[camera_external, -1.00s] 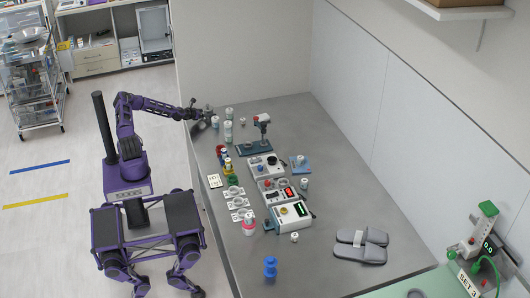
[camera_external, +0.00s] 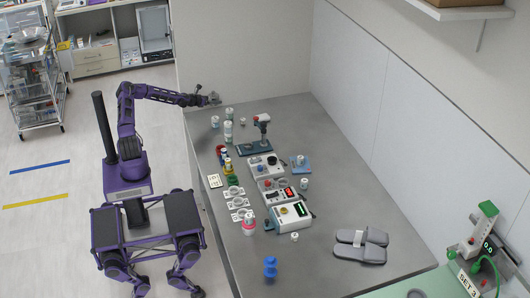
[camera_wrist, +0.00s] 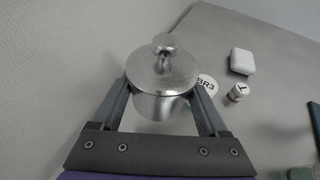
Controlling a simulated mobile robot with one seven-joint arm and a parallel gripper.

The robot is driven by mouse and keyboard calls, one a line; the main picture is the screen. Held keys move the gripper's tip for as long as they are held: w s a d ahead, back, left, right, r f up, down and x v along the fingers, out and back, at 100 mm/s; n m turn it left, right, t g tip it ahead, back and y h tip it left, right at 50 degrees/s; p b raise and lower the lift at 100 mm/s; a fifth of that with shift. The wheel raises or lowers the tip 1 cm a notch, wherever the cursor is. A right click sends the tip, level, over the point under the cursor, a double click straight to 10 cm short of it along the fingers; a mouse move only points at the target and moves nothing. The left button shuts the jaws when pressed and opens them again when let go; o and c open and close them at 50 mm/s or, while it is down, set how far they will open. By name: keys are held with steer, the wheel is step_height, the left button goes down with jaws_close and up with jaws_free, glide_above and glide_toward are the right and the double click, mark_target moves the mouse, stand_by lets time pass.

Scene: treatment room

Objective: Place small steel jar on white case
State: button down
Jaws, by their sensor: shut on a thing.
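The small steel jar (camera_wrist: 160,78), with a round lid and a knob on top, is upright between the fingers of my gripper (camera_wrist: 160,105) in the wrist view. The fingers are shut on its sides. In the external view my gripper (camera_external: 212,99) is above the far left corner of the grey table, and the jar is too small there to make out clearly. The white case (camera_wrist: 242,61) is a small rounded box on the table, to the right of the held jar in the wrist view. I cannot pick it out surely in the external view.
A jar marked BR3 (camera_wrist: 207,85) and a small white-topped jar (camera_wrist: 238,92) stand near the white case. Several instruments, including a grey device (camera_external: 290,215), crowd the middle of the table. Grey slippers (camera_external: 361,244) lie at the right.

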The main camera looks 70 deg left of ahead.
steer(key=w+d+r+m+h+b, duration=0.1)
steer(key=w+d, duration=0.3)
steer(key=w, duration=0.4)
steer(key=w+d+r+t+b, duration=0.1)
steer(key=w+d+r, duration=0.1)
steer(key=w+d, duration=0.4)
steer(key=w+d+r+m+h+b, duration=0.1)
steer(key=w+d+b, duration=0.15)
steer(key=w, duration=0.65)
steer(key=f, duration=0.6)
steer(key=f+b, duration=0.1)
steer(key=f, duration=0.2)
steer(key=shift+d+f, duration=0.2)
steer(key=shift+d, duration=0.15)
steer(key=shift+f, duration=0.15)
jaws_free()
steer(key=v, duration=1.2)
